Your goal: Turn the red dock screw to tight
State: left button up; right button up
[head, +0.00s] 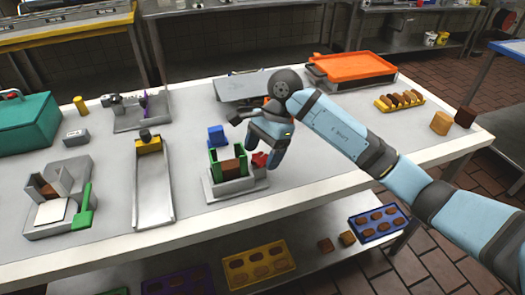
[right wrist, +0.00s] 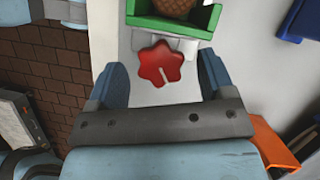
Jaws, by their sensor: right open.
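The red dock screw (right wrist: 160,65) is a star-shaped knob with a pale line on its face. In the right wrist view it lies between and just beyond the two fingertips of my right gripper (right wrist: 160,78). The gripper is open, with a gap on each side of the screw. In the head view the red screw (head: 260,159) shows at the right side of the green dock (head: 213,162), beside my right gripper (head: 262,150). The green dock (right wrist: 208,22) holds a brown block (right wrist: 177,8). My left gripper is not in view.
A blue block (head: 216,136) stands behind the dock. A grey chute (head: 152,190) and a grey fixture with a green lever (head: 82,208) stand to the left. An orange tray (head: 350,67) sits at the back right.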

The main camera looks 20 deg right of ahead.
jog(key=c, duration=0.9)
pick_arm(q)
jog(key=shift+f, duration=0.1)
pick_arm(e)
jog(key=shift+m+t, duration=0.3)
jog(key=shift+m, duration=0.4)
jog(key=shift+m+t+b, duration=0.4)
jog(key=shift+m+b, duration=0.25)
jog(key=shift+m, duration=0.55)
jog(key=m, duration=0.1)
jog(key=m+t, duration=0.1)
jog(key=m, duration=0.1)
jog(key=shift+s+m+b, duration=0.2)
jog(key=shift+m+b, duration=0.1)
jog(key=shift+b, duration=0.05)
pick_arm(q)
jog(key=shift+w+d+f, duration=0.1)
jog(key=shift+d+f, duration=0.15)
pick_arm(e)
jog(key=shift+m+t, duration=0.8)
jog(key=shift+m, duration=0.8)
pick_arm(q)
jog(key=shift+b, duration=0.3)
